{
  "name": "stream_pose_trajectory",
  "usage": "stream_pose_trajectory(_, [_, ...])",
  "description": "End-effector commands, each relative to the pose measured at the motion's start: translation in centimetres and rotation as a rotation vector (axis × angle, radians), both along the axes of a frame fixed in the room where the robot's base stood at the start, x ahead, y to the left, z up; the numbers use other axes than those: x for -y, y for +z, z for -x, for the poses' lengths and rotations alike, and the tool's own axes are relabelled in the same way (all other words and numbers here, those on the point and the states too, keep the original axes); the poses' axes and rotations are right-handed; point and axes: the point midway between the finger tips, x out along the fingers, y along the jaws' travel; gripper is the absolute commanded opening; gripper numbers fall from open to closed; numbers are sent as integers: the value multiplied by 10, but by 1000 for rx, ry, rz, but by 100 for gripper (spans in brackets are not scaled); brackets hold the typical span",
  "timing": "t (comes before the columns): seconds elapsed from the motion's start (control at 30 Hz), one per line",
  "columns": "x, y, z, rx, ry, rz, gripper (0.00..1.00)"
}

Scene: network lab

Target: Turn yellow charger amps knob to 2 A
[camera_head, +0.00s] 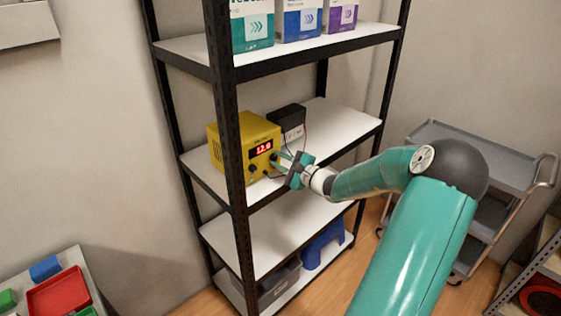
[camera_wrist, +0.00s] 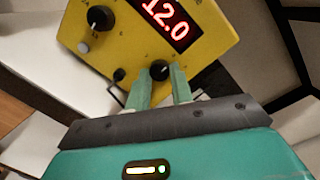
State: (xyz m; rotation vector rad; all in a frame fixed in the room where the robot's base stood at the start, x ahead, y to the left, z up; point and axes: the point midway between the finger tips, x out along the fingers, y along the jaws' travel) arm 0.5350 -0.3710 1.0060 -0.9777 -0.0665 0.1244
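The yellow charger (camera_head: 229,147) stands on the middle shelf, its red display reading 12.0. In the wrist view the charger (camera_wrist: 205,62) appears tilted, with two black knobs. The left knob (camera_wrist: 100,17) is clear of my fingers; a small marking ending in A seems to be beside it. The right knob (camera_wrist: 159,69) is at my gripper's fingertips (camera_wrist: 161,75), which stand apart on either side of it. I cannot tell whether they touch it. In the head view my gripper (camera_head: 284,160) reaches the charger's front from the right. The knob settings are too small to read.
A black box (camera_head: 290,121) with cables stands behind the charger on the shelf (camera_head: 335,125). A dark shelf post (camera_head: 231,130) rises in front of the charger. Boxes stand on the shelf above. A grey cart (camera_head: 480,155) is at the right.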

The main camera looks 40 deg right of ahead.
Motion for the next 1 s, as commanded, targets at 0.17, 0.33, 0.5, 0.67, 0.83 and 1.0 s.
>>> stream_pose_trajectory(0.17, [0,0,0,0,0,-1,0])
stream_pose_trajectory(0.33, [0,0,0,-1,0,-16,0])
stream_pose_trajectory(0.5, [0,-1,1,-3,1,-66,0])
stream_pose_trajectory(0.67, [-1,-1,0,-6,0,-160,0])
stream_pose_trajectory(0.83, [-1,-2,0,-10,0,-298,0])
stream_pose_trajectory(1.0, [-1,-2,1,-14,-1,-459,0])
